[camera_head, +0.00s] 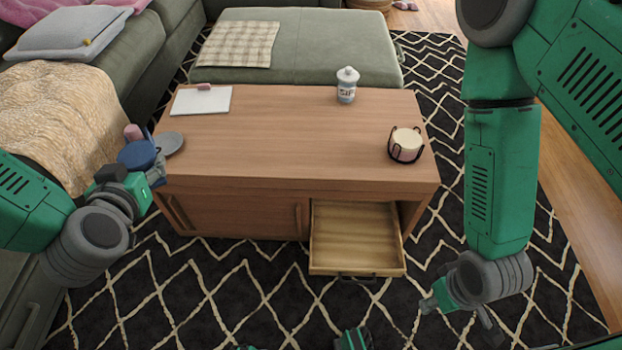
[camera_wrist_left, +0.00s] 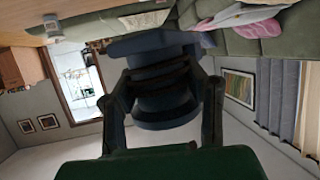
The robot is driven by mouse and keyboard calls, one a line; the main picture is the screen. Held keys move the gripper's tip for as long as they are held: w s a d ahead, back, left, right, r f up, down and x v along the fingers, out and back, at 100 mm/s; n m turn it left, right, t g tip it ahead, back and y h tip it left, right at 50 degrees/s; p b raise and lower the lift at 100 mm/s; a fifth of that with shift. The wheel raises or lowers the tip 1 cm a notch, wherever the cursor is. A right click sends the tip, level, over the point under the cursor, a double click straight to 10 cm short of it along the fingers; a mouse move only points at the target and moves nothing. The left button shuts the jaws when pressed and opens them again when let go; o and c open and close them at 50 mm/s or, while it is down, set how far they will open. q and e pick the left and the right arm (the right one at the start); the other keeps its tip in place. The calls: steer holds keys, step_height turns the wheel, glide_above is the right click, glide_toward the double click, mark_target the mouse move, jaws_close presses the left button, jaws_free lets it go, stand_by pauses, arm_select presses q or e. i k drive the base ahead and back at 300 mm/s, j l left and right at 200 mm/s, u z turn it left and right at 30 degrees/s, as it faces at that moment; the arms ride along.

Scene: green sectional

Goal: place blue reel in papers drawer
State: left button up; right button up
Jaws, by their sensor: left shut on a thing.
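The blue reel (camera_head: 136,153) is held by my left gripper (camera_head: 148,168), beside the table's left end. In the left wrist view the dark blue reel (camera_wrist_left: 163,98) sits between the two fingers of the left gripper (camera_wrist_left: 165,85), which are shut on it. The papers drawer (camera_head: 352,236) is pulled out at the front right of the wooden table, and its visible floor is bare. My right gripper (camera_head: 459,306) hangs low to the right of the drawer, over the rug; its finger opening is unclear.
On the wooden table (camera_head: 283,130) are a grey disc (camera_head: 170,143), a paper with a small pinkish item (camera_head: 201,100), a lidded jar (camera_head: 347,86) and a candle in a dark holder (camera_head: 406,144). A green sofa lies left and behind. A pink object (camera_head: 132,131) shows behind the reel.

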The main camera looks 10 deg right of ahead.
mark_target(338, 248)
steer(key=k+l+z, duration=0.1)
steer(key=z, duration=0.25)
steer(key=k+l+z, duration=0.15)
steer(key=z, duration=0.2)
steer(key=k+l+z, duration=0.1)
steer(key=z, duration=0.25)
steer(key=i+z, duration=0.35)
steer(key=i, duration=0.15)
